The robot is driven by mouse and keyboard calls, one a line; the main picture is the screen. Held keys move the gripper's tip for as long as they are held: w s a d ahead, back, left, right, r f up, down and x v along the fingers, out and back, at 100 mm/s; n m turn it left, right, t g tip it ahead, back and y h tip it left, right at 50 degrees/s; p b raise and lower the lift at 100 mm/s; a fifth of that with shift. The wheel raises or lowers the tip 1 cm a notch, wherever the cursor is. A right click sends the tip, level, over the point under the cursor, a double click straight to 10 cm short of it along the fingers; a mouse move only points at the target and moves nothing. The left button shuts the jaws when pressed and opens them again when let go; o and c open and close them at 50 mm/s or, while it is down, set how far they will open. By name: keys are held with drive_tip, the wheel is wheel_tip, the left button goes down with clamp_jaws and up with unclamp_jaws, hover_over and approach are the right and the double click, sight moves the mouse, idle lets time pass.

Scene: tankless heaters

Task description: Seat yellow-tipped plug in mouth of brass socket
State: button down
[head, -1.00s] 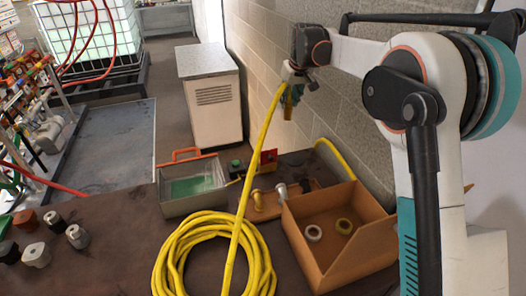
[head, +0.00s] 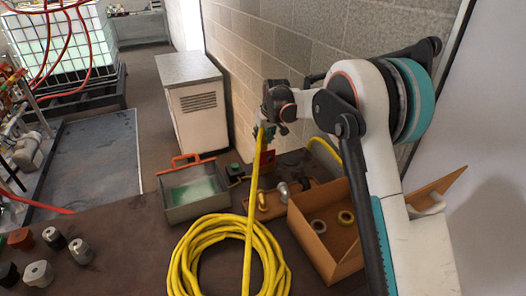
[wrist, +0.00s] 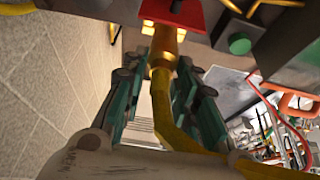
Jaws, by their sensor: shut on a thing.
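My gripper (head: 268,130) hangs above the far edge of the brown bench, near the wall. In the wrist view its teal fingers (wrist: 162,80) are shut on a gold-coloured plug (wrist: 164,48) with a yellow hose (wrist: 178,145) running back from it. In the head view the hose (head: 252,185) drops from my gripper to a coil. A brass fitting (head: 262,202), probably the brass socket, stands on a wooden strip below my gripper. The plug's far end overlaps a red plate (wrist: 175,12) in the wrist view; I cannot tell whether they touch.
A silver fitting (head: 283,189) stands beside the brass one. An open brown box (head: 335,255) with two rings is to the right, a grey tray (head: 190,207) to the left. The hose coil (head: 205,262) fills the front middle. The block wall is close behind.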

sight(263, 148)
drive_tip(key=shift+f+b, duration=0.4)
drive_tip(key=shift+f, duration=2.3)
drive_tip(key=shift+f, duration=0.2)
drive_tip(key=c, duration=1.3)
unclamp_jaws()
drive_tip(key=shift+r, duration=0.1)
drive_tip(key=p+v, duration=0.2)
drive_tip(key=v, duration=1)
drive_tip(key=shift+s+r, duration=0.1)
drive_tip(key=shift+s, duration=0.05)
